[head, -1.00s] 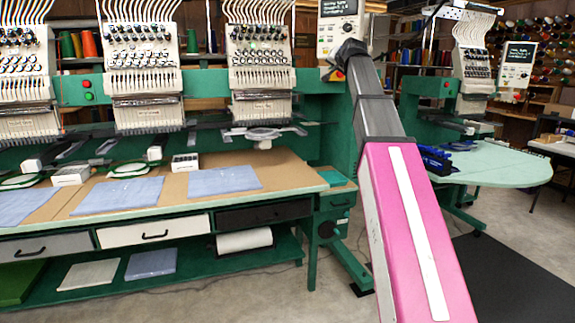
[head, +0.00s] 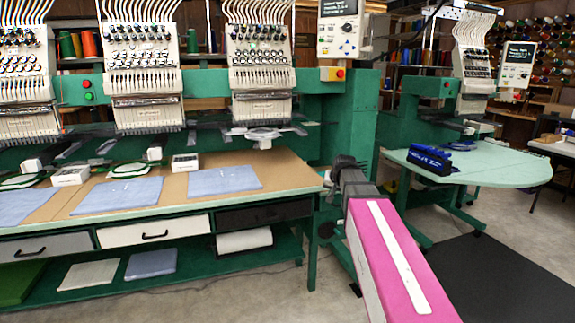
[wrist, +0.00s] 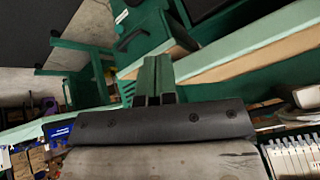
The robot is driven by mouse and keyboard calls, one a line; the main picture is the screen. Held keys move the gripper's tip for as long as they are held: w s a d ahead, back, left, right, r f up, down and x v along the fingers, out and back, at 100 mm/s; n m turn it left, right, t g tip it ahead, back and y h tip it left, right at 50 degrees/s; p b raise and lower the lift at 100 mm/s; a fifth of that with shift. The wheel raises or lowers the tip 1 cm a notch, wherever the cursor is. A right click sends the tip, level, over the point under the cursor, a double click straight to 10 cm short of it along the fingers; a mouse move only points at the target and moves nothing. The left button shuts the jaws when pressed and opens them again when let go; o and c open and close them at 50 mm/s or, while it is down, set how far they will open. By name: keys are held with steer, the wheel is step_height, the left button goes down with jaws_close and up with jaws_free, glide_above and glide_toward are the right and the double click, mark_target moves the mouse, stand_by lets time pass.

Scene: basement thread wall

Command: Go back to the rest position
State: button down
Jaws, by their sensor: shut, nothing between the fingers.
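My arm, with its pink link and a dark wrist, reaches up from the bottom of the head view. My gripper (head: 343,166) is at its far end, just right of the embroidery table's right end, at about tabletop height in the picture. In the wrist view my gripper (wrist: 154,72) shows two fingers close together, shut and empty. Behind the fingers, the wrist view shows a tilted pale green table edge and green machine parts.
The long embroidery table (head: 290,178) with blue cloths (head: 224,179) and multi-needle heads (head: 262,70) fills the left. A rounded pale green table (head: 505,168) with a dark blue object (head: 430,159) stands at right. A black mat (head: 500,260) lies on open floor.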

steer(key=s+d+f+n+g+h, duration=0.1)
steer(key=s+f+g, duration=0.5)
steer(key=s+f, duration=1.8)
steer(key=shift+s+f+n, duration=0.3)
steer(key=shift+s+n, duration=0.1)
steer(key=shift+n, duration=0.2)
stand_by(1.3)
